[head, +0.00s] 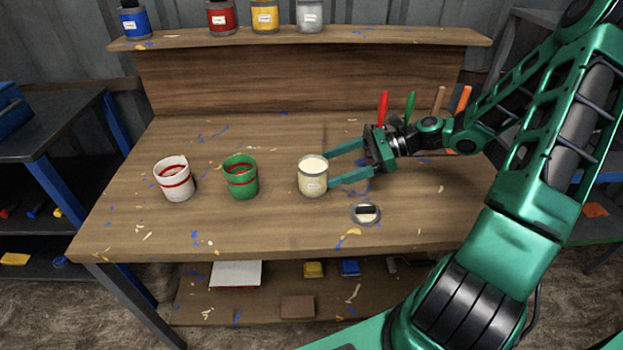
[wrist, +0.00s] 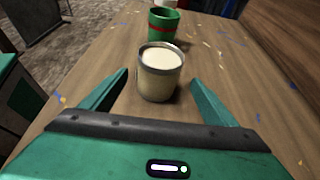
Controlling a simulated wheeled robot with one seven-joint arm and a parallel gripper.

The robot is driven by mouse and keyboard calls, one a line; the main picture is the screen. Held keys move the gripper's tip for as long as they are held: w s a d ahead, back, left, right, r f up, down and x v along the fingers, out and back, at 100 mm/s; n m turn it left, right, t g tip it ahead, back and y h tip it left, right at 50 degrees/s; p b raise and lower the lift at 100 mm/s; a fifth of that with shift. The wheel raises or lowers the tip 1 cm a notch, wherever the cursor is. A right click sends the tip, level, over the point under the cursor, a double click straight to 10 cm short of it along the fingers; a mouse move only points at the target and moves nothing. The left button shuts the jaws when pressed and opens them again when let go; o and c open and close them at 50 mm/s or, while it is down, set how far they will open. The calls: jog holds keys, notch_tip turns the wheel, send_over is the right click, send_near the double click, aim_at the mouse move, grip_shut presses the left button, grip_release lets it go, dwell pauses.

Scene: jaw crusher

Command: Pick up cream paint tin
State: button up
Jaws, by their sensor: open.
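The cream paint tin (head: 312,180) stands upright on the wooden workbench, right of the green tin. It has a pale label and an open top showing cream paint. My gripper (head: 345,164) is open, coming from the right, with its fingertips close to the tin's right side. In the wrist view, the cream tin (wrist: 160,76) is just ahead, centred between the two spread fingers of my gripper (wrist: 160,85). I cannot tell whether either finger touches it.
A green tin (head: 240,182) and a white tin with a red band (head: 174,182) stand to the left. A round lid-like disc (head: 366,213) lies in front. Upright tools stand behind my gripper. A back shelf (head: 180,41) holds several tins. The bench's left front is clear.

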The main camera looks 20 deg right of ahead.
jog(key=x, duration=1)
jog(key=shift+w+a, duration=0.1)
jog(key=shift+a, duration=0.25)
jog(key=c, duration=1.6)
jog(key=shift+o, duration=0.2)
